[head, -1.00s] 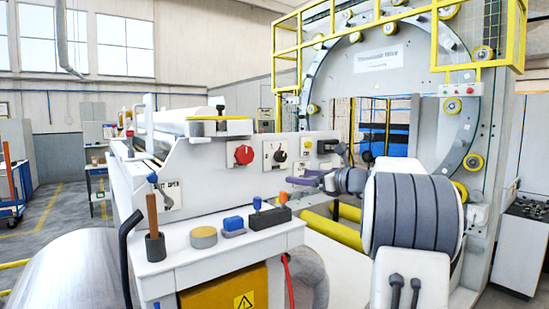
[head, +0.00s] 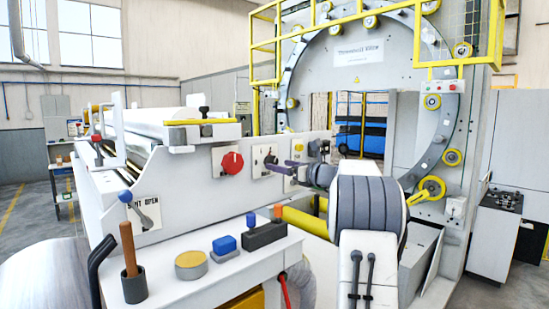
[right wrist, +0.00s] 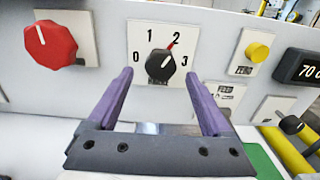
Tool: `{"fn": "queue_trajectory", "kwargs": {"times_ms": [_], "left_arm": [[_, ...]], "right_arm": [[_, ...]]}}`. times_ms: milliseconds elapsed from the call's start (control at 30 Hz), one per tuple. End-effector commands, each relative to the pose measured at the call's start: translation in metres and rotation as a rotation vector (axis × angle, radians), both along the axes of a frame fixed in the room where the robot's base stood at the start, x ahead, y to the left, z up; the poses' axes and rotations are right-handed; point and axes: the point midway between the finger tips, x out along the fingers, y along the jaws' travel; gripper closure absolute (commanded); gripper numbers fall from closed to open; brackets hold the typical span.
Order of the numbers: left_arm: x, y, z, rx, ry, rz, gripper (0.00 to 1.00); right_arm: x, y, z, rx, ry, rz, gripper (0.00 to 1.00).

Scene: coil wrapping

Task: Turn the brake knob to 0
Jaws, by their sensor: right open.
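The brake knob (right wrist: 160,66) is a black dial on a white plate marked 0, 1, 2 and 3. Its red pointer is at 2. In the head view the knob (head: 270,159) sits on the white machine panel, right of a red knob. My right gripper (right wrist: 158,88) is open, its purple fingers reaching toward the plate, one to each side below the knob. Nothing is between the fingers. In the head view the right gripper (head: 285,168) is close in front of the panel by the knob. My left gripper is not in view.
A red knob (right wrist: 51,45) is left of the brake knob; a yellow button (right wrist: 258,52) and a black display (right wrist: 300,68) are to its right. Below, a white ledge (head: 205,267) holds a yellow-topped disc, a blue block and a cup with a wooden-handled tool.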

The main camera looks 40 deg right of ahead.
Motion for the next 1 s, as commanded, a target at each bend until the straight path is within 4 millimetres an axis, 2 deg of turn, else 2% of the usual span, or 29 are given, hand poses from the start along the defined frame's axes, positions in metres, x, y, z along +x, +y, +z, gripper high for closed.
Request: {"fn": "queue_trajectory", "kwargs": {"times_ms": [33, 233, 600, 667, 700, 833, 1000], "left_arm": [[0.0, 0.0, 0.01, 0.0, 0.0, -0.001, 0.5], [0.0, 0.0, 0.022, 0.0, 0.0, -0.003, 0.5], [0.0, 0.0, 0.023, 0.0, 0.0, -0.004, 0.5], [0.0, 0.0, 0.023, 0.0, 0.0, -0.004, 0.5], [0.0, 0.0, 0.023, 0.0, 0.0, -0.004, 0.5], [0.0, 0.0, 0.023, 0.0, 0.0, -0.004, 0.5], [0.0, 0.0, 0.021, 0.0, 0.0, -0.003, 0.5]], "right_arm": [[0.01, 0.001, 0.004, 0.0, 0.001, 0.002, 0.16], [0.033, 0.002, 0.002, 0.0, 0.0, 0.0, 0.16], [0.038, 0.0, -0.001, -0.001, 0.0, -0.004, 0.16], [0.038, 0.0, 0.0, -0.001, 0.0, -0.004, 0.35], [0.037, 0.0, 0.0, -0.001, 0.0, -0.004, 0.5], [0.037, 0.0, 0.0, -0.001, 0.0, -0.004, 1.0], [0.037, 0.0, -0.001, -0.008, -0.001, -0.004, 1.0]]}}
